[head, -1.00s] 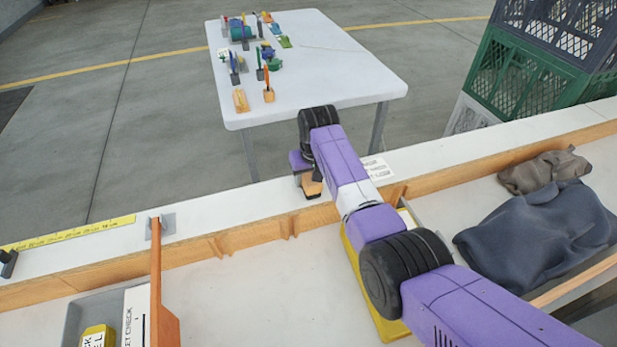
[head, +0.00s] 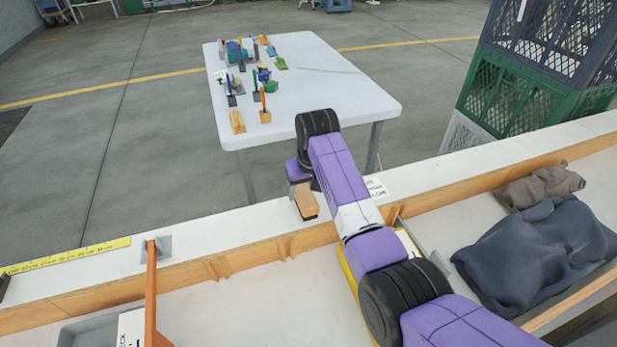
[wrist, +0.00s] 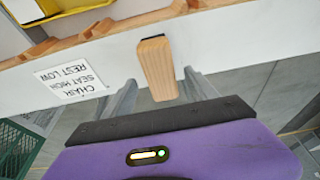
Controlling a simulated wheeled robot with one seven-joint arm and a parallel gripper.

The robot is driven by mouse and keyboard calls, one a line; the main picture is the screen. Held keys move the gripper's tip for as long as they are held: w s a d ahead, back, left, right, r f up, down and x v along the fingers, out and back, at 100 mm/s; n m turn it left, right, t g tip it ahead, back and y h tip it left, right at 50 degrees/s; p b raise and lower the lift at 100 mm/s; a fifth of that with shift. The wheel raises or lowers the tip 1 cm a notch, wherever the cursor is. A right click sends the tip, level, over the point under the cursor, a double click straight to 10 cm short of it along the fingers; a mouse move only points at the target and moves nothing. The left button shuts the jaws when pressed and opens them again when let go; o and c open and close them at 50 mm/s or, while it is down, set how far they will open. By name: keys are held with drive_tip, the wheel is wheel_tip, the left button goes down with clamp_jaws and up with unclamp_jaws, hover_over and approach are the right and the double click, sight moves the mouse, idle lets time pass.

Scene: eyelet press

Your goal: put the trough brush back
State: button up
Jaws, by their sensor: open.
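A wooden block with a dark underside, which looks like the trough brush (head: 307,203), is at the white ledge (head: 220,236) beside its inner wooden rail. In the wrist view the brush (wrist: 156,62) shows as a pale wooden bar, its near end between my two fingers. My gripper (head: 298,182) is just behind it in the head view. My gripper (wrist: 160,82) is open, with a gap between the fingers and the wood. I cannot tell how the dark underside rests on the ledge.
A label card (head: 376,188) lies on the ledge to the right. A yellow tray (head: 349,272) is partly under my arm. Dark cloth (head: 540,255) lies at right. An upright orange board (head: 151,295) stands at left. A white table (head: 330,95) with small items stands beyond.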

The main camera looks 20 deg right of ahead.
drive_tip(key=v, duration=0.6)
drive_tip(key=shift+s+r, duration=0.1)
drive_tip(key=shift+r, duration=0.15)
drive_tip(key=w+r+t, duration=0.5)
drive_tip(key=w+r, duration=0.1)
drive_tip(key=w, duration=0.2)
drive_tip(key=s+f+t, duration=0.3)
drive_tip(key=s+t, duration=0.1)
drive_tip(key=s, duration=0.7)
drive_tip(key=s+f+t, duration=0.3)
drive_tip(key=s+t, duration=0.2)
drive_tip(key=s, duration=0.6)
drive_tip(key=s+r+g, duration=0.1)
drive_tip(key=s+g, duration=0.1)
drive_tip(key=s, duration=3.5)
drive_tip(key=shift+s+r, duration=0.2)
drive_tip(key=shift+s, duration=0.1)
